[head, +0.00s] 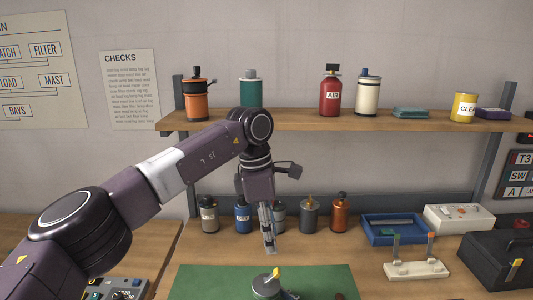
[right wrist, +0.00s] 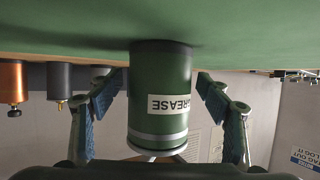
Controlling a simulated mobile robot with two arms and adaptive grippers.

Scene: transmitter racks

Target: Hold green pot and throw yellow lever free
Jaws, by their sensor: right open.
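A green pot (right wrist: 160,100) with a GREASE label stands on a green mat (right wrist: 70,25) in the right wrist view, which is upside down. My right gripper (right wrist: 161,80) is open, with one finger on each side of the pot and gaps showing. In the head view, a grey round lid (head: 265,287) with a yellow lever (head: 275,272) shows at the bottom edge over the mat; it looks like the top of this pot. My left gripper (head: 268,243) hangs point down above and behind the lever, apart from it. Its fingers look close together, seen nearly edge-on.
Several small cans, among them an orange one (head: 340,213), stand at the back of the bench. A blue tray (head: 392,241), a white stand with two levers (head: 416,270) and a black toolbox (head: 497,263) are at the right. A wooden shelf (head: 300,121) runs above.

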